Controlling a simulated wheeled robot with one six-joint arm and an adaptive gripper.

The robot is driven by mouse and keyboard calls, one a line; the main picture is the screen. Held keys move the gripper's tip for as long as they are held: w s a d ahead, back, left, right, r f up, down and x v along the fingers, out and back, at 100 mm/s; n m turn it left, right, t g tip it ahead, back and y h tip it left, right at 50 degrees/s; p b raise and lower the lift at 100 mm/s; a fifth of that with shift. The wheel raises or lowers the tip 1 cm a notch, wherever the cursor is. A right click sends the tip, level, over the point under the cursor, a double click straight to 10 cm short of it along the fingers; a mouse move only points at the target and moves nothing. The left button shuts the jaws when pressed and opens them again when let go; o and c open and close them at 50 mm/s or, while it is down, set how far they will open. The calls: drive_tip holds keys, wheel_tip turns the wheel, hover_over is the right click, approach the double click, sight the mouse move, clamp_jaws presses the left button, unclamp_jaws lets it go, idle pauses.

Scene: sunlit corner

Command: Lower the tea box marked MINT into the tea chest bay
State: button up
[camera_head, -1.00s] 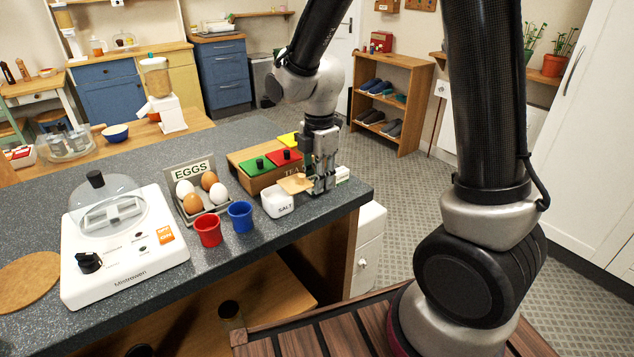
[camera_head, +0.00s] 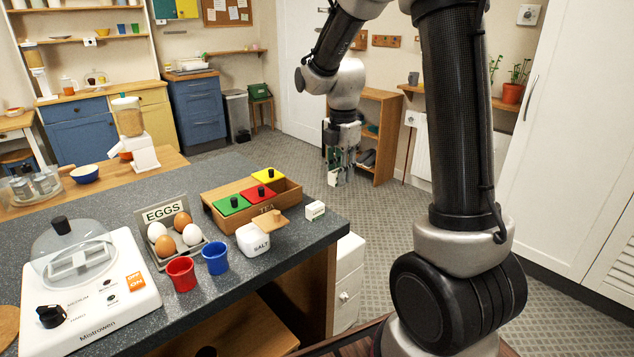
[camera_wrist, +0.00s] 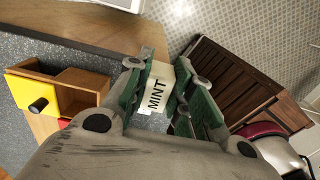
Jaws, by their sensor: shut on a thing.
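My gripper (camera_head: 340,158) is shut on the tea box marked MINT (camera_wrist: 155,94). The box is pale, and its dark lettering shows between the green finger pads in the wrist view. In the head view the gripper hangs in the air to the right of the counter's far end, and the box is small and mostly hidden. The wooden tea chest (camera_head: 245,219) stands on the counter to the left of the gripper. It has green, red and yellow lids with black knobs, and one open bay (camera_wrist: 82,88) next to the yellow lid.
A small white box (camera_head: 315,211) and a white salt box (camera_head: 252,240) with a raised wooden lid stand near the counter (camera_head: 215,295) edge. Red (camera_head: 181,273) and blue cups (camera_head: 215,258), an egg holder (camera_head: 166,251) and an egg cooker (camera_head: 90,290) stand left. The air around my gripper looks clear.

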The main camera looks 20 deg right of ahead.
drive_tip(key=w+a+r, duration=0.4)
drive_tip(key=w+r, duration=0.1)
drive_tip(key=w+a+f, duration=0.2)
drive_tip(key=a, duration=0.6)
drive_tip(key=shift+w+a+f, duration=0.2)
drive_tip(key=shift+w+a, duration=0.2)
drive_tip(key=shift+f, duration=0.1)
idle(0.5)
drive_tip(key=shift+f, duration=1.95)
drive_tip(key=shift+f, duration=0.4)
